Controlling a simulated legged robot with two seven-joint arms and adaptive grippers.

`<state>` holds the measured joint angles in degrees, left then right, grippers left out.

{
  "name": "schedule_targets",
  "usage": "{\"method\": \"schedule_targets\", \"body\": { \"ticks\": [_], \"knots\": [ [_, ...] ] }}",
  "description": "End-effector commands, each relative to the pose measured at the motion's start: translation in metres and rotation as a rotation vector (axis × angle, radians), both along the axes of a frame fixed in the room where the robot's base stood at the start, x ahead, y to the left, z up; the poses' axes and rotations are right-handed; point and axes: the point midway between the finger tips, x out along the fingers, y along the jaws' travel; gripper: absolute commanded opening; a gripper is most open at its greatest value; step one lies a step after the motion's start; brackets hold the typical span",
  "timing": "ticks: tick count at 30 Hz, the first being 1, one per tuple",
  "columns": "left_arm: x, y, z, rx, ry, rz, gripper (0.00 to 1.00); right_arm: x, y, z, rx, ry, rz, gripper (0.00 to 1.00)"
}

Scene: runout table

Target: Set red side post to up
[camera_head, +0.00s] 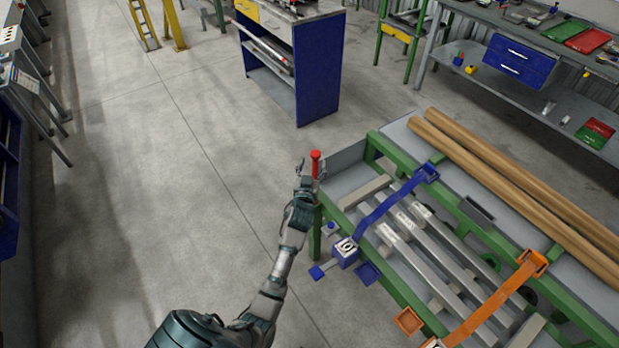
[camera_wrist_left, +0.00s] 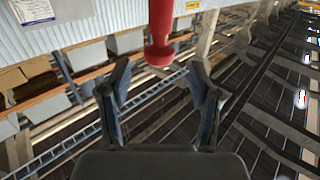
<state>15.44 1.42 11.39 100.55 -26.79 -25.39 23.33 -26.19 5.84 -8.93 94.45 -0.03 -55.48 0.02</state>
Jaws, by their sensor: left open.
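The red side post (camera_head: 316,164) stands at the near-left corner of the green-framed runout table (camera_head: 346,157) in the head view and looks upright. In the left wrist view the red post (camera_wrist_left: 160,28) comes in from the top edge, with a rounded knob at its lower end. My left gripper (camera_head: 307,172) is at the post in the head view. In the left wrist view my left gripper (camera_wrist_left: 161,70) is open, with one finger on each side of the knob's line. I see no grip on the post, and contact cannot be told. My right gripper is out of view.
A blue strap (camera_head: 385,212) and an orange strap (camera_head: 495,305) cross grey metal bars (camera_head: 420,245) on the table. Brown tubes (camera_head: 520,185) lie along its far side. A blue cabinet (camera_head: 318,70) stands behind. The floor (camera_head: 150,180) to the left is clear.

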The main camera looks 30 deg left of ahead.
Motion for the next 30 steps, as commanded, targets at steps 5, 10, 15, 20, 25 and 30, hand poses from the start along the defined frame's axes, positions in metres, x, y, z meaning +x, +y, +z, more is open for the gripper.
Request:
{"method": "schedule_targets", "body": {
  "ticks": [5, 10, 15, 20, 25, 30],
  "knots": [
    [-0.038, -0.016, -0.002, -0.003, 0.001, -0.001, 0.63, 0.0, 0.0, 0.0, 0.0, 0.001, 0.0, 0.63],
    [-0.062, -0.026, -0.001, -0.003, 0.001, 0.0, 0.63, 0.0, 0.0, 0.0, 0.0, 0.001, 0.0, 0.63],
    [-0.07, -0.029, -0.001, -0.001, 0.001, 0.0, 0.63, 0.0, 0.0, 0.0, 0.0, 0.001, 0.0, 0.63],
    [-0.071, -0.029, -0.001, 0.0, 0.001, 0.0, 0.63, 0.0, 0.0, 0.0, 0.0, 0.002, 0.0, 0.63],
    [-0.071, -0.029, -0.001, -0.001, 0.001, 0.0, 0.63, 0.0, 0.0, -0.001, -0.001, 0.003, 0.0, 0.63],
    [-0.071, -0.03, -0.002, -0.002, 0.004, 0.0, 0.63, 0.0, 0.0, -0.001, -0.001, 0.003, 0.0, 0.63]
  ]
}}
